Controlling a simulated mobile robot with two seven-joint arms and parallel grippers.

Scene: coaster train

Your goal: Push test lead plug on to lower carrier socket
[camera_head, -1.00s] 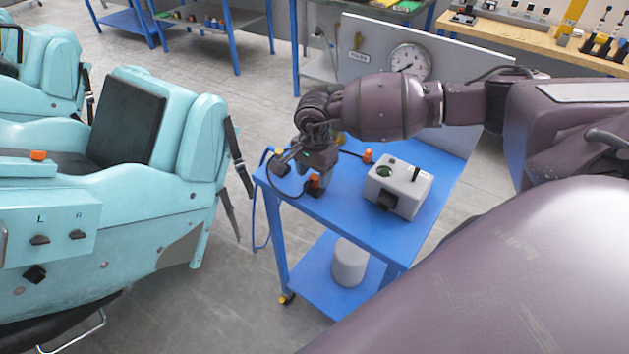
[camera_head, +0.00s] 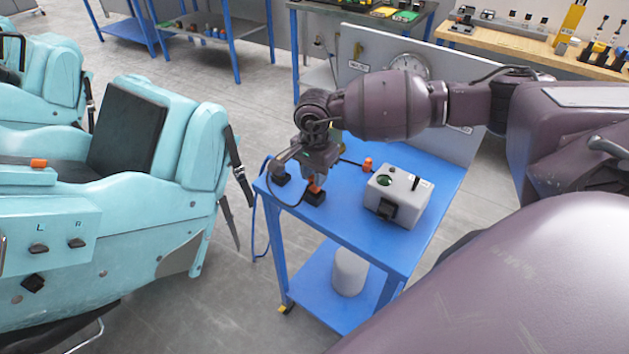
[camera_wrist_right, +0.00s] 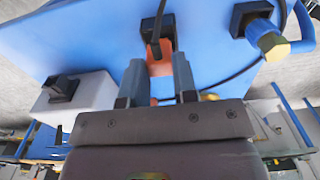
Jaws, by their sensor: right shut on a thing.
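My right gripper (camera_head: 318,180) reaches down over the blue cart. In the right wrist view its two grey fingers (camera_wrist_right: 159,78) are shut on an orange plug (camera_wrist_right: 160,62). The plug's far end meets a black block (camera_wrist_right: 158,28) that stands on the cart; I cannot tell how far it is seated. In the head view the orange plug (camera_head: 316,186) sits just above that black block (camera_head: 314,198). A black cable runs past the block. A second black block (camera_head: 281,179) stands to its left; a blue and brass connector (camera_wrist_right: 268,42) is beside it. My left gripper is not in view.
A grey tester box (camera_head: 398,195) stands on the cart (camera_head: 350,225) to the right, with another orange plug (camera_head: 367,163) behind it. A teal coaster car (camera_head: 120,200) is at left. An upright grey panel with a dial stands behind the cart.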

